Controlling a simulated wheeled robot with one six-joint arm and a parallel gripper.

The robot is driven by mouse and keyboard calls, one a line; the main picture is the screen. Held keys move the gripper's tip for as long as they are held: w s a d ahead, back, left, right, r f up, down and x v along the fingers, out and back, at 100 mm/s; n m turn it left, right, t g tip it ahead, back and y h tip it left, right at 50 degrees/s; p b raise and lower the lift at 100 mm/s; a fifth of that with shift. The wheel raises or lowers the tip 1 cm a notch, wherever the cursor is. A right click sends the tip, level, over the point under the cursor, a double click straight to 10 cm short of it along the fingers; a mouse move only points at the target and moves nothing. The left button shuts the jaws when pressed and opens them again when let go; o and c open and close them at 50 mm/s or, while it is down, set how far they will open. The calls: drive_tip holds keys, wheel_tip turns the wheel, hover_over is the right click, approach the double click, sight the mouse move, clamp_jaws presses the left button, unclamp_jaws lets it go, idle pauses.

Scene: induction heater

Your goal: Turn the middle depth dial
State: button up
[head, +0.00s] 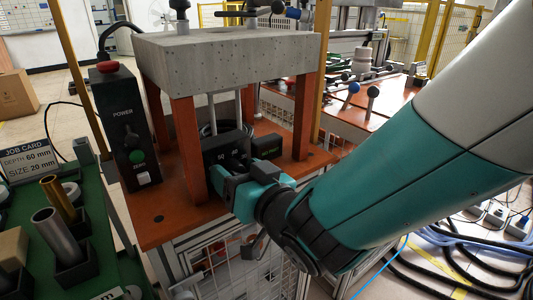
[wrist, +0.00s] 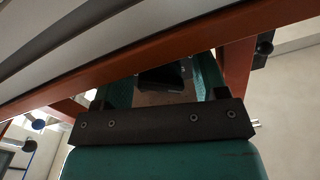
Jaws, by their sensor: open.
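A small black box (head: 212,150) with small white marks stands on the orange table under the grey block. It appears to carry the depth dials, but my gripper covers most of its front, so I cannot pick out the middle dial. My gripper (head: 240,168) is right in front of this box, its jaws pointing at it. In the wrist view, the two teal fingers of my gripper (wrist: 163,76) stand apart with a dark piece (wrist: 160,80) showing between or beyond them. I cannot tell whether the fingers touch it.
The grey block (head: 230,55) rests on orange legs (head: 187,140) close to my gripper. A black power box (head: 122,125) with a red button and green knob stands at left. A job card (head: 28,157) reads depth 60 mm, size 20 mm. Metal tubes (head: 57,235) stand on the green table.

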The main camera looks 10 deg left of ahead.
drive_tip(key=c, duration=0.9)
drive_tip(key=shift+o, duration=0.2)
drive_tip(key=shift+n, duration=1.6)
drive_tip(key=o, duration=0.9)
drive_tip(key=shift+c, duration=0.2)
drive_tip(key=shift+s, duration=0.1)
drive_tip(key=b+v, duration=1.7)
drive_tip(key=shift+s+d, duration=0.1)
drive_tip(key=shift+d, duration=0.05)
